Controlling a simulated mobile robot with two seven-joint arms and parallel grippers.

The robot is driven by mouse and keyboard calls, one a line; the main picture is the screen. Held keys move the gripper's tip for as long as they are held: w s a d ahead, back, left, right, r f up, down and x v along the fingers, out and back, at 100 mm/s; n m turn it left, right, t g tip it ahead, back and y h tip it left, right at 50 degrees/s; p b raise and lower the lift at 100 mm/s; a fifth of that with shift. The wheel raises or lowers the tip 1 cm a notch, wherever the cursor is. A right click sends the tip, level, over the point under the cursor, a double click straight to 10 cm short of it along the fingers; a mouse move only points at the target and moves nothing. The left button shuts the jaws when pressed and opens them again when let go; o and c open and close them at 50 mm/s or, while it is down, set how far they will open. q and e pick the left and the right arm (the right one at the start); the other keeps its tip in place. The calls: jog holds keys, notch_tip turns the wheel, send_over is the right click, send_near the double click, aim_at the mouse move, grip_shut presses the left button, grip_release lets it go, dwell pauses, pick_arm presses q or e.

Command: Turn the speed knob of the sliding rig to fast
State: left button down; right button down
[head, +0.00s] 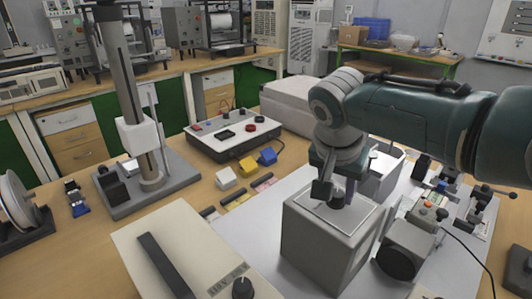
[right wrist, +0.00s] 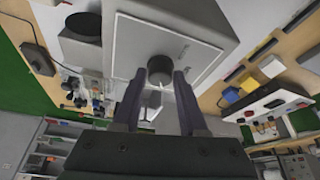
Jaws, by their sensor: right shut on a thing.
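The black knob (head: 338,199) stands on top of a grey box (head: 318,252), which I take to be part of the sliding rig. My right gripper (head: 334,191) comes down on it from above and is shut on the knob. In the right wrist view the two fingertips (right wrist: 160,79) press on either side of the dark round knob (right wrist: 159,66), with the grey box face (right wrist: 215,40) behind it. Small marks on that face are too small to read. The fingers partly hide the knob in the head view. My left gripper is not in view.
A beige box with a black knob (head: 243,288) and a dark slot stands at the front. A column stand (head: 150,185) is at the left. A control box (head: 222,136) and several small coloured blocks lie behind. Small fixtures and a dark cylinder (head: 400,262) crowd the right.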

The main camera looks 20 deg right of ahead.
dwell(0.3)
jog(key=shift+c, duration=2.2)
grip_release()
jog(key=shift+r, duration=0.1)
jog(key=shift+a+r+p, duration=0.1)
jog(key=shift+r+p, duration=0.25)
jog(key=p+v, duration=0.2)
jog(key=v, duration=0.7)
jog(key=shift+p, duration=0.3)
jog(key=shift+s, duration=0.1)
